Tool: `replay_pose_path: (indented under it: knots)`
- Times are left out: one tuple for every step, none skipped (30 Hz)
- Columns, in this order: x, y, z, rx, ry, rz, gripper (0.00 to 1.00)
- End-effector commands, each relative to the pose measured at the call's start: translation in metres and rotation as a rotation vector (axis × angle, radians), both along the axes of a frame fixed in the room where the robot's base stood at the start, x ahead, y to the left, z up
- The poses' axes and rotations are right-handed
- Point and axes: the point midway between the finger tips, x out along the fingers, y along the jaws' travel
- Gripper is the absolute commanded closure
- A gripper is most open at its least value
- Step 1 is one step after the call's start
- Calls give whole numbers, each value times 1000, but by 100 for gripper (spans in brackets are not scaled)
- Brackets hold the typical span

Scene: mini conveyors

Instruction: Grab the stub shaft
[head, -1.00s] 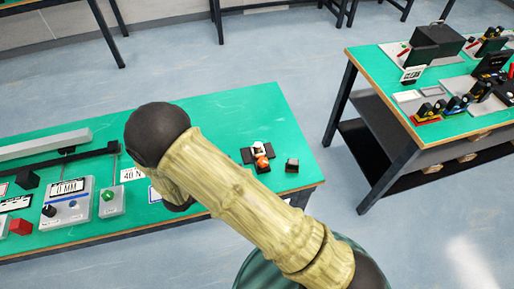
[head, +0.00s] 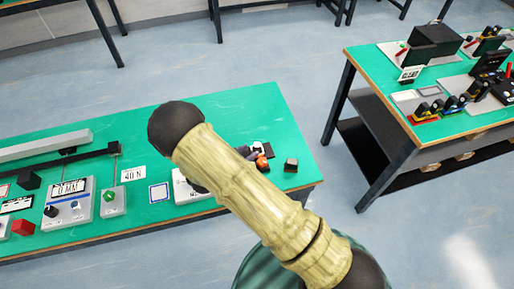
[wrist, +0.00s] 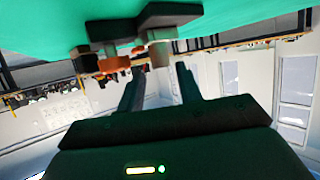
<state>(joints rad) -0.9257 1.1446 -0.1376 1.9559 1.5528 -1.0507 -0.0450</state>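In the wrist view, which looks upside down, my gripper (wrist: 160,72) is open, its two dark fingers apart with nothing between them. A short grey-brown cylinder (wrist: 160,54), which may be the stub shaft, stands on a black block (wrist: 168,14) just beyond the fingertips, roughly in line with the gap. An orange piece (wrist: 115,63) is beside it, to the left.
A small dark block (head: 291,165) stands right of the orange piece on the green bench (head: 235,107). A gauge box (head: 68,202), a green-button box (head: 113,201) and a red cube (head: 23,227) stand at the left. A second bench (head: 385,70) with equipment is across a floor gap.

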Motion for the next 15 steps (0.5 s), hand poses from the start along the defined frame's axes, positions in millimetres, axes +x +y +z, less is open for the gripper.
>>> replay_pose_path:
  knots:
    - [6,-6,0,-3,-1,-1,65]
    - [9,-8,-1,-3,-1,-2,65]
    - [14,-12,-3,-3,0,-3,65]
    - [18,-15,-4,-2,-1,-4,65]
    - [21,-17,-7,-3,-2,-3,65]
    - [25,-20,-9,-2,-1,-3,65]
    - [27,-22,-11,-1,0,-2,65]
    - [29,-23,-12,-1,0,-2,65]
    - [30,-24,-13,-1,0,-2,65]
    - [31,-25,-13,0,0,-1,65]
    - [32,-25,-14,0,0,-1,65]
    - [32,-25,-14,0,0,-1,65]
    - [32,-25,-14,0,0,-1,65]
    - [32,-25,-14,0,0,-1,65]
    - [32,-25,-14,0,0,-1,65]
